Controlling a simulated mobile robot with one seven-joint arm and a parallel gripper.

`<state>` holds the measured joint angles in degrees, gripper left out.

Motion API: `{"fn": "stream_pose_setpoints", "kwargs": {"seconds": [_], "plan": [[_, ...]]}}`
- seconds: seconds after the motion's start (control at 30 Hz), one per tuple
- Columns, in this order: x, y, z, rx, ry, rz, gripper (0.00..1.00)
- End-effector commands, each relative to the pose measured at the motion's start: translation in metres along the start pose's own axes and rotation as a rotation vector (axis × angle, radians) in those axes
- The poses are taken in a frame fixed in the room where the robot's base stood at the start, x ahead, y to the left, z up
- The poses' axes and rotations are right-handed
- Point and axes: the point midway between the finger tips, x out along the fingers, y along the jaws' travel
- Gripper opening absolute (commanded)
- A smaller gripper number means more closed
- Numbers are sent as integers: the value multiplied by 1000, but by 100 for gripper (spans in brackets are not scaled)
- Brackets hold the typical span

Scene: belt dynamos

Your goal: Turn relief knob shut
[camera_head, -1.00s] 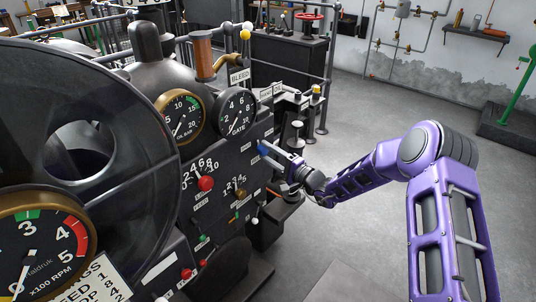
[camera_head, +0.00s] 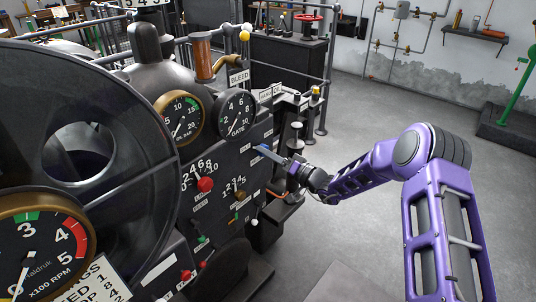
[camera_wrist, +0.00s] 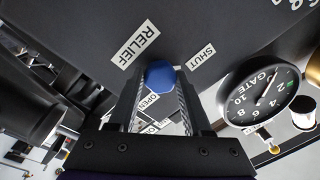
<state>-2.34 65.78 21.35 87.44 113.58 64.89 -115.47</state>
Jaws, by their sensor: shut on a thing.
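The blue relief knob (camera_wrist: 160,73) is on the dark panel in the wrist view, between the two fingers of my gripper (camera_wrist: 160,80), which is shut on it. A RELIEF label (camera_wrist: 135,44) is at its upper left, a SHUT label (camera_wrist: 201,56) at its upper right, and an OPEN label (camera_wrist: 149,103) shows below, between the fingers. In the head view my gripper (camera_head: 265,151) reaches the panel's right part from the right; the knob there is mostly hidden by the fingers. I cannot tell the knob's exact turn angle.
The GATE gauge (camera_head: 235,115) is just above my gripper and also shows right of it in the wrist view (camera_wrist: 262,92). A red knob (camera_head: 205,184) and small levers are to the left. Open floor (camera_head: 345,240) lies on the right.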

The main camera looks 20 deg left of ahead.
Motion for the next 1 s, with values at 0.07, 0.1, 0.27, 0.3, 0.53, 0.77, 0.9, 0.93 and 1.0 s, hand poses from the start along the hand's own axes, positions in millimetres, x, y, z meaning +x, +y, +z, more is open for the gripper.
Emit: {"fn": "stream_pose_setpoints", "kwargs": {"seconds": [0.07,0.1,0.27,0.3,0.53,0.77,0.9,0.93,1.0], "plan": [[0,0,0,-28,-3,-2,0],[0,0,0,-39,-4,-2,0],[0,0,0,-67,-6,-2,0],[0,0,0,-71,-7,-2,0],[0,0,0,-77,-7,-2,0],[0,0,0,-76,-7,-2,58],[0,0,0,-75,-7,-2,79],[0,0,0,-75,-7,-2,79],[0,0,0,-75,-7,-2,79]]}}
